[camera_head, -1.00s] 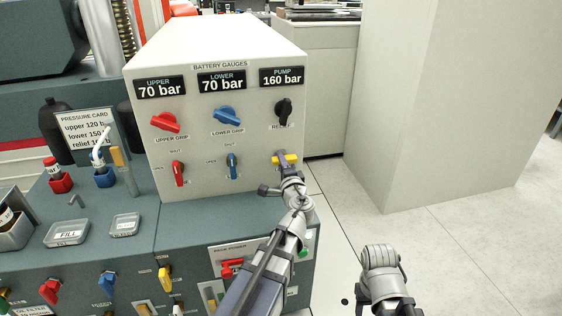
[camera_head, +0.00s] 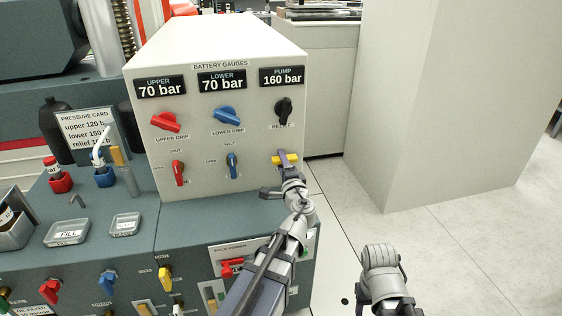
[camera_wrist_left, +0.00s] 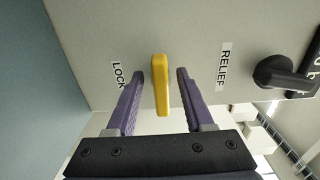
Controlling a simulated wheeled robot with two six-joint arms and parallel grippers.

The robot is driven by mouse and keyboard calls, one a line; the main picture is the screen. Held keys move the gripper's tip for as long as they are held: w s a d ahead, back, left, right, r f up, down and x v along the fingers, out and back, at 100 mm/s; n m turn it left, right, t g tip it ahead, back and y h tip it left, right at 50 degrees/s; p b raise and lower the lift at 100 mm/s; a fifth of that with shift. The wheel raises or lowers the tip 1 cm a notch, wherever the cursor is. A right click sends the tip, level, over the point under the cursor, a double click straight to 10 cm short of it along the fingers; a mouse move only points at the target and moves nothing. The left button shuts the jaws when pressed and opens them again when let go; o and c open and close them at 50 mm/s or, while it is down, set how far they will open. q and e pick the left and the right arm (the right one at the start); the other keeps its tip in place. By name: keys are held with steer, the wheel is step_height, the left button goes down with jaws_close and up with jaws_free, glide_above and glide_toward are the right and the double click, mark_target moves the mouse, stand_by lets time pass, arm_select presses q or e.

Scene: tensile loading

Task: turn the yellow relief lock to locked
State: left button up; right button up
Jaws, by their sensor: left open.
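The yellow relief lock (camera_head: 291,158) is a small bar handle on the lower right of the cream gauge panel, below the black relief knob (camera_head: 284,109). It lies roughly level in the head view. In the left wrist view the yellow handle (camera_wrist_left: 160,84) stands between the two purple fingers of my left gripper (camera_wrist_left: 160,95), with a gap on each side. A LOCK label (camera_wrist_left: 118,76) is left of it and a RELIEF label (camera_wrist_left: 224,66) right of it. My left gripper is open around the handle.
The panel (camera_head: 210,130) also bears red and blue knobs and small red and blue levers to the left. Gauges read 70, 70 and 160 bar. A bench (camera_head: 190,216) with trays and switches lies below. Grey floor (camera_head: 470,230) is open at right.

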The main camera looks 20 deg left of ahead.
arm_select(q)
steer(key=v, duration=0.6)
steer(key=shift+s+d, duration=0.2)
steer(key=shift+s, duration=0.1)
